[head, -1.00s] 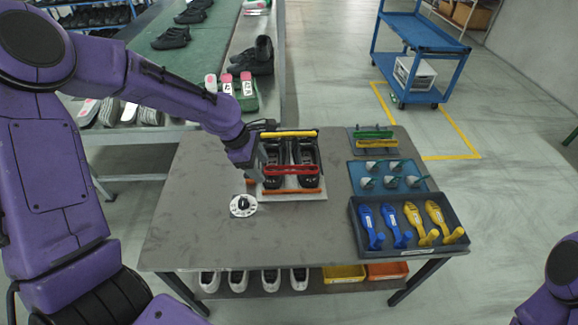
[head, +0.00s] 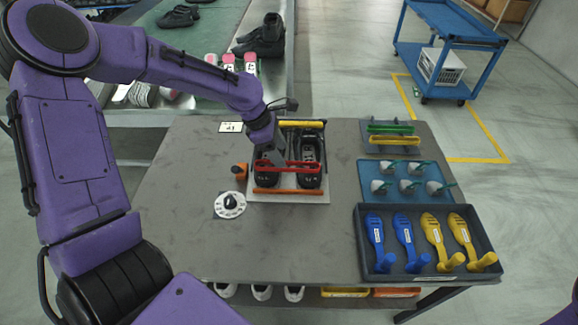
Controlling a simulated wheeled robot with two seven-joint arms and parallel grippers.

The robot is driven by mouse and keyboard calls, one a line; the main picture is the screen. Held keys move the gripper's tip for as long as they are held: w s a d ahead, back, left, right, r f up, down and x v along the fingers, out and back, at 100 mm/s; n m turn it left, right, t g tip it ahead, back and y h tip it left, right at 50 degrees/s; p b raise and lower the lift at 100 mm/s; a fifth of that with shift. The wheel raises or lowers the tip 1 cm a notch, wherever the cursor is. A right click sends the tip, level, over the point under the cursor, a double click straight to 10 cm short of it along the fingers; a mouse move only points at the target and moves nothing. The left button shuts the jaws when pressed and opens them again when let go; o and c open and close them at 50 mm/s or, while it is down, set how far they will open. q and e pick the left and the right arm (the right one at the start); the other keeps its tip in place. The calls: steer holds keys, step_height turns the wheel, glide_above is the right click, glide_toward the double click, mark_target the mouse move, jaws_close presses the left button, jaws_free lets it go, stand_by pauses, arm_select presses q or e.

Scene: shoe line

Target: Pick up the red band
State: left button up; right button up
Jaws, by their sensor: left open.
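The red band (head: 303,167) lies across the pair of black shoes (head: 309,150) on a light plate (head: 289,197) in the middle of the table. My left gripper (head: 276,159) is open over the left shoe, right at the left part of the red band. It hides some of that shoe and the band's left end. I cannot tell whether its fingers touch the band. My right gripper is out of view.
A yellow bar (head: 302,124) and an orange bar (head: 281,190) lie behind and in front of the band. A white dial (head: 230,212) and an orange block (head: 239,170) are at left. A dark tray (head: 389,268) of blue and yellow tools stands at right. The table's (head: 180,220) front left is clear.

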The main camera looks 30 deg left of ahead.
arm_select(q)
steer(key=x, duration=0.5)
steer(key=shift+w+f, duration=0.2)
steer(key=shift+w, duration=0.05)
steer(key=shift+s, duration=0.1)
jaws_close()
steer(key=shift+r, duration=0.15)
